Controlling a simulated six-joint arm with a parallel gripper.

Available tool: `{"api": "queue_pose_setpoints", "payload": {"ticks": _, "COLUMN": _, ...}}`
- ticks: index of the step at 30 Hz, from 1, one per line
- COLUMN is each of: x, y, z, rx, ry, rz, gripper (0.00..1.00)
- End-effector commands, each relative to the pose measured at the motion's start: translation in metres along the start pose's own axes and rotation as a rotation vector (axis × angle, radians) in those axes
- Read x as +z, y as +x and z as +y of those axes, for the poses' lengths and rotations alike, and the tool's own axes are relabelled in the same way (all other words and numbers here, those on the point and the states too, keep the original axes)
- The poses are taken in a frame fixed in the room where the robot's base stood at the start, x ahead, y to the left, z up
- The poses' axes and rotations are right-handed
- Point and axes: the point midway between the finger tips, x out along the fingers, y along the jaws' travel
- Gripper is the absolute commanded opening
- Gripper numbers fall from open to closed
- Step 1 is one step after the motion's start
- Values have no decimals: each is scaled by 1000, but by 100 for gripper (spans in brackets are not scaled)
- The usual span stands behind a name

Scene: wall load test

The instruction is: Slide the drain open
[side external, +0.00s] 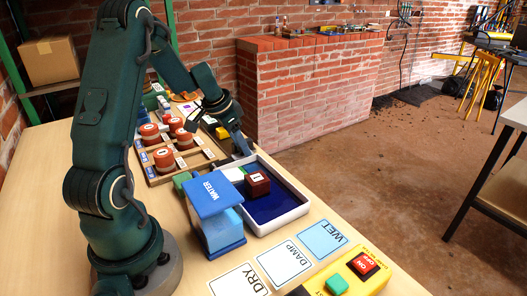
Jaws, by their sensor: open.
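A white-walled tray (294,213) with a dark blue floor stands in the middle of the table. A dark red block (257,186) marked 1 and a white block with green beside it (233,174) are in or at its left side. I cannot make out a drain slide for certain. My gripper (243,152) points down at the tray's far left corner. Its fingers are small and dark here, and nothing shows held between them. Whether it touches the tray rim is unclear.
A blue WATER stand (213,207) rises close to the tray's near left side. A wooden rack (152,176) with orange-red round pieces lies behind. DRY, DAMP and WET cards (285,262) and a yellow button panel (350,276) lie in front.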

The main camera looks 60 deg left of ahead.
Motion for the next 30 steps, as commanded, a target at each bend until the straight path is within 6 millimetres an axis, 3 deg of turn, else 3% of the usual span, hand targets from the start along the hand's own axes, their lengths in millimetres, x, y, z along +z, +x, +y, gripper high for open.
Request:
{"api": "queue_pose_setpoints", "payload": {"ticks": 9, "x": 0, "y": -2, "z": -1, "rx": -1, "ry": -2, "rz": -1, "gripper": 57}}
{"api": "queue_pose_setpoints", "payload": {"ticks": 30, "x": -21, "y": -51, "z": -4, "rx": 0, "ry": 0, "rz": 0, "gripper": 57}}
